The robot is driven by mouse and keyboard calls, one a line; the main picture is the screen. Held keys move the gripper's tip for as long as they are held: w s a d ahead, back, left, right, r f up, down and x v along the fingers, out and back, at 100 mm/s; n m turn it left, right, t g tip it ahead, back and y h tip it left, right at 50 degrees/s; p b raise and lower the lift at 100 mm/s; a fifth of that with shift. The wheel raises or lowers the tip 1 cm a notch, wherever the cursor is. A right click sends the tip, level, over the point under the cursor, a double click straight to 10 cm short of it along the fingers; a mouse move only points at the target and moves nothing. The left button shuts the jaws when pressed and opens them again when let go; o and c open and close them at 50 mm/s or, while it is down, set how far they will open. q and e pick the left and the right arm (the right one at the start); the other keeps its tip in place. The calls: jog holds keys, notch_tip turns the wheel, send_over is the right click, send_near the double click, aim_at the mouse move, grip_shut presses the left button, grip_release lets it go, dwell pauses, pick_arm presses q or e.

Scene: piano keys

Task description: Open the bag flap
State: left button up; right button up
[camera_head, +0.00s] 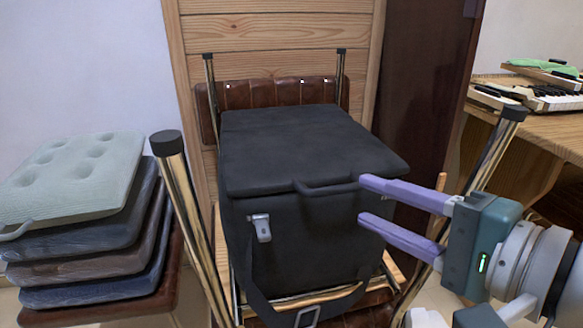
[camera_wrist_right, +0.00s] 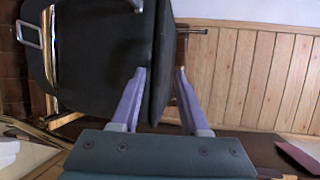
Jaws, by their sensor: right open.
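The black bag (camera_head: 300,238) stands upright on a chair in the middle of the head view. Its flap (camera_head: 300,140) lies flat across the top, with a handle loop (camera_head: 325,186) at its front edge. My right gripper (camera_head: 362,199) is open at the flap's right front corner, one finger level with the flap's edge and the other below it. In the right wrist view the flap's edge (camera_wrist_right: 160,50) runs between the two spread fingers (camera_wrist_right: 160,72); whether either touches it I cannot tell. My left gripper is not in view.
Metal chair posts rise at the left (camera_head: 185,200) and right (camera_head: 492,150) of the bag. A stack of cushions (camera_head: 85,215) is at the left. A wooden table (camera_head: 535,130) with piano keys (camera_head: 555,102) is at the right. A buckled strap (camera_head: 305,313) hangs in front.

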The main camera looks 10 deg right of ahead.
aim_at(342, 192)
jog(key=b+x, duration=0.1)
jog(key=x, duration=0.5)
jog(key=shift+w+a, duration=0.15)
jog(key=shift+w, duration=0.2)
jog(key=shift+c, duration=0.4)
grip_shut()
jog(key=shift+f, duration=0.1)
dwell(0.5)
